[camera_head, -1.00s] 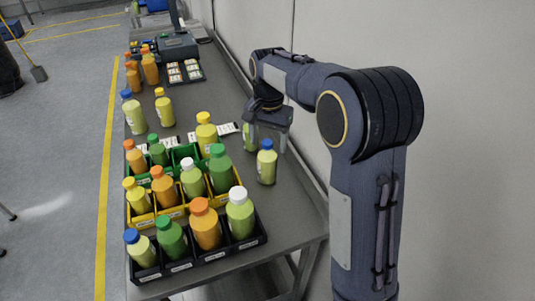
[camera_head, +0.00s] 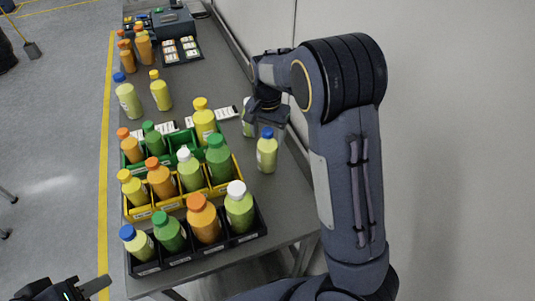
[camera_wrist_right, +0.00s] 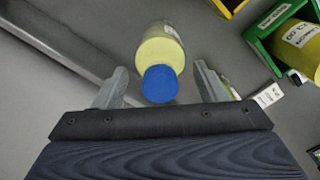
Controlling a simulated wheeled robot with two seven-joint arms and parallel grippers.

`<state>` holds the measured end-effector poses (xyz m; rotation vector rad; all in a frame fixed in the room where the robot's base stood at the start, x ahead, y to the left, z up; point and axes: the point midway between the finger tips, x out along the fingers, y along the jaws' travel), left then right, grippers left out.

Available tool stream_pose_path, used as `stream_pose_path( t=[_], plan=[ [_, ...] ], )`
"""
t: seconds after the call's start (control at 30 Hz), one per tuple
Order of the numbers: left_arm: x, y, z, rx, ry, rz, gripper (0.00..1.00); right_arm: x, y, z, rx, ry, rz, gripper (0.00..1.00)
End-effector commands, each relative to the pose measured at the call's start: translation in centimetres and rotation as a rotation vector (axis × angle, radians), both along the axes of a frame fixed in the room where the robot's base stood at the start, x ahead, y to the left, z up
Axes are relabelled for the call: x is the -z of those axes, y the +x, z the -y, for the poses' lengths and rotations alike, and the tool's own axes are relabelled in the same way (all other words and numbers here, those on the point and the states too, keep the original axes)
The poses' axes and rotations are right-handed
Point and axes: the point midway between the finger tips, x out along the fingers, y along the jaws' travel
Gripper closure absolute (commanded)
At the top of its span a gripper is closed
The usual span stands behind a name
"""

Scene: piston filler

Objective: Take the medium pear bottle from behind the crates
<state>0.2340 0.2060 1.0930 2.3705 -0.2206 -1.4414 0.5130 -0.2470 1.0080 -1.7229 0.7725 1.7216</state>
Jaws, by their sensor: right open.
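A pale yellow-green bottle with a blue cap (camera_head: 267,153) stands upright on the table, right of the crates, near the wall side. It is in the right wrist view (camera_wrist_right: 160,50), its cap between the fingertips. A second pale green bottle (camera_head: 248,122) stands just behind it, partly hidden by my right gripper. I cannot read either label. My right gripper (camera_head: 270,115) is open, above and beside these bottles; its fingers also show in the right wrist view (camera_wrist_right: 160,88), with nothing gripped. My left gripper (camera_head: 70,290) is at the bottom left, partly cut off.
Green (camera_head: 181,139), yellow (camera_head: 170,205) and black (camera_head: 205,250) crates hold several bottles with mixed caps. Two yellow-green bottles (camera_head: 160,93) and several orange bottles (camera_head: 143,48) stand farther back, near a dark tray (camera_head: 181,51). The wall closes the right side.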

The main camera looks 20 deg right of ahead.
Motion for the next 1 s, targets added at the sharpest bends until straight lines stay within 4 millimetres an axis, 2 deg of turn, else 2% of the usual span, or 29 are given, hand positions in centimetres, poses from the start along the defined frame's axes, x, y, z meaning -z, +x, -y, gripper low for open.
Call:
stream_pose_path(
  t=[0.2,0.7,1.0],
  plan=[
    [0.02,0.0,0.0,0.0,0.0,0.0,0.64,0.12,-0.01,-0.01,0.0,0.0,0.0,0.34],
    [0.02,0.0,0.0,0.0,0.0,0.0,0.64,0.13,-0.03,-0.02,0.0,0.0,-0.001,1.0],
    [0.03,0.0,0.0,0.0,0.0,0.0,0.64,0.19,-0.05,-0.03,0.0,0.0,-0.003,1.0]
  ],
)
